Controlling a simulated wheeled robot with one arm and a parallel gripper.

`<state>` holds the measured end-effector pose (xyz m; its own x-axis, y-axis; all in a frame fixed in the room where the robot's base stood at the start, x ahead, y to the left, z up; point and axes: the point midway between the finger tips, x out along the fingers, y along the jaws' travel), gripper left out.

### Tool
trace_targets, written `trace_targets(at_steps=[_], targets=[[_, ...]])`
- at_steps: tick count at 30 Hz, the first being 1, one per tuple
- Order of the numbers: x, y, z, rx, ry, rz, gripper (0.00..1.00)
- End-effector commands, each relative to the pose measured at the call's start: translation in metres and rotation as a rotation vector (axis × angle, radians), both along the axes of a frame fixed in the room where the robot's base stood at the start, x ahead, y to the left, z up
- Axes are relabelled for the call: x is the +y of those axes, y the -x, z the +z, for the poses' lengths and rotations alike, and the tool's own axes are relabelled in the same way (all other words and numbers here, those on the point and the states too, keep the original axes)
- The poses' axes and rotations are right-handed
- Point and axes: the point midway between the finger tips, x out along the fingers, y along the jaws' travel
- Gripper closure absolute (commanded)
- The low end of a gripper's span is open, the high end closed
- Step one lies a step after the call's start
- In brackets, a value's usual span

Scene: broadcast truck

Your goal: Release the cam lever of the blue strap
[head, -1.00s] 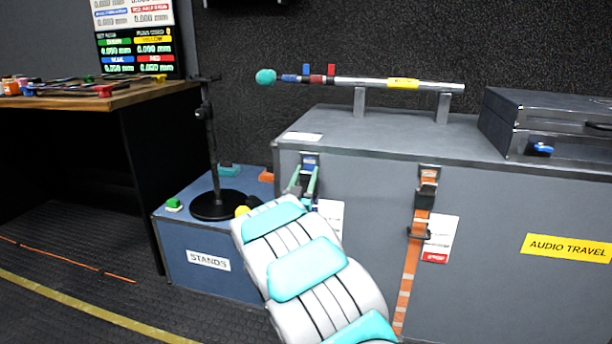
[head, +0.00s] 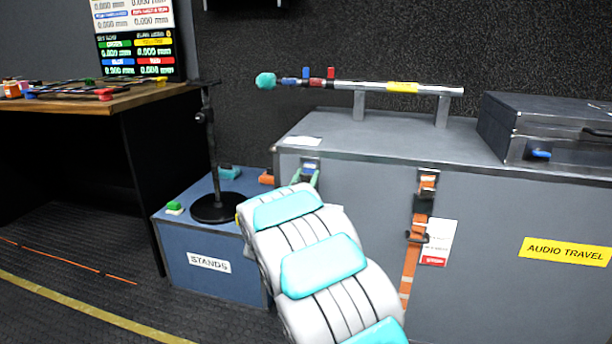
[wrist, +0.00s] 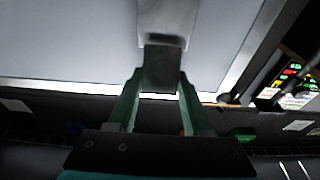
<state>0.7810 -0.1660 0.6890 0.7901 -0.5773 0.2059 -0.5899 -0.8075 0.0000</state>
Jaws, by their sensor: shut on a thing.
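The blue strap's buckle (head: 310,166) is at the upper left of the grey case front in the head view; my arm hides most of the strap. My gripper (wrist: 160,88) has green fingers. In the wrist view they are closed on the sides of a dark block, apparently the cam lever (wrist: 161,72), below a pale metal part (wrist: 166,22). In the head view, only a bit of the green fingers shows at the buckle, above my white and cyan arm. I cannot tell the lever's exact angle.
An orange strap (head: 411,272) with its own buckle hangs to the right on the grey case (head: 490,220). A microphone pole (head: 350,83) rests on supports on top. A black stand (head: 213,206) stands on the blue STANDS box (head: 185,262) at left. A wooden desk (head: 130,97) is behind.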

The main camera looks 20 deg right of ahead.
Motion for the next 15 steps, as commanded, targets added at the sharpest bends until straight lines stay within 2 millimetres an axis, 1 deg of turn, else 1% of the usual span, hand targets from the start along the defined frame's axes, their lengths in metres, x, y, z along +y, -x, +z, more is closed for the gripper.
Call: trace_targets(at_steps=[6,7,15], targets=[[0.0,-0.0002,0.0008,-0.002,0.001,0.0,1.0],[0.0001,-0.0002,0.001,-0.002,0.002,0.0,0.49],[0.0001,-0.0002,0.0005,-0.002,0.001,0.0,0.2]])
